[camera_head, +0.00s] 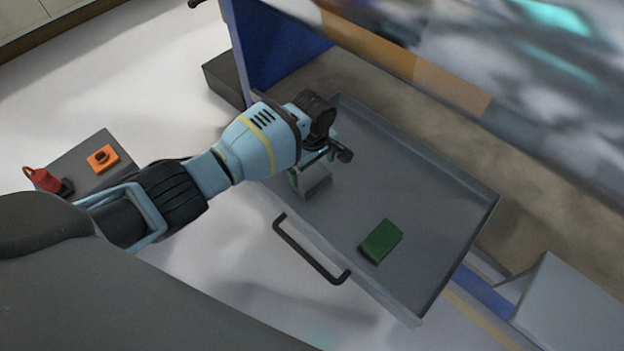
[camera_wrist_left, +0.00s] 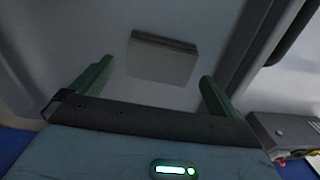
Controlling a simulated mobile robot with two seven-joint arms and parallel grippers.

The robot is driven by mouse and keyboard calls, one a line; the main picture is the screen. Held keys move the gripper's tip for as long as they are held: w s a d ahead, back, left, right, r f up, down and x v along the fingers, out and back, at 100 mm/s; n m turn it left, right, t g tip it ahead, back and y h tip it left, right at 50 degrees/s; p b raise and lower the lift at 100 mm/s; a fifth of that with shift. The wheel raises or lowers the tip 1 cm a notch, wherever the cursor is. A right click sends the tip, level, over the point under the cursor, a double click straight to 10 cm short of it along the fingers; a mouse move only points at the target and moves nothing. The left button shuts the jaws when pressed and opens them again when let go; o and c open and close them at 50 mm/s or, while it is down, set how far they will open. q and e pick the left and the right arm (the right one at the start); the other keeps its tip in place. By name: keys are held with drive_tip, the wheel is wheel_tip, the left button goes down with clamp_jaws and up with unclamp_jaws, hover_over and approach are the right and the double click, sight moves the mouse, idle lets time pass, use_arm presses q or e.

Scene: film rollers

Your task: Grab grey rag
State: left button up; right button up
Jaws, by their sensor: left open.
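The grey rag (camera_head: 316,184) is a folded, block-like light grey piece lying in the grey pull-out tray (camera_head: 430,205), near its left front edge. In the left wrist view the rag (camera_wrist_left: 160,62) lies between and beyond the fingertips. My left gripper (camera_head: 313,167) is over the rag, its green fingers apart. The gripper also shows in the left wrist view (camera_wrist_left: 157,75), open and with nothing gripped. The gripper hides part of the rag in the head view. I cannot tell the exact height of the fingers above it. My right gripper is not in view.
A green block (camera_head: 381,241) lies in the tray, right of the rag. The tray has raised walls and a black handle (camera_head: 308,250) on its front. An orange piece (camera_head: 103,158) and a red object (camera_head: 42,180) are on a dark surface at left.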

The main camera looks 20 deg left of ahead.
sight(311, 177)
use_arm(q)
drive_tip(key=shift+f+b, duration=0.3)
drive_tip(key=shift+f, duration=0.05)
wheel_tip(311, 177, down, 4)
drive_tip(key=b, duration=0.2)
drive_tip(key=shift+a+f+b, duration=0.15)
drive_tip(key=shift+f+b, duration=0.1)
drive_tip(key=shift+b, duration=0.15)
drive_tip(key=shift+r, duration=0.1)
drive_tip(key=c, duration=0.7)
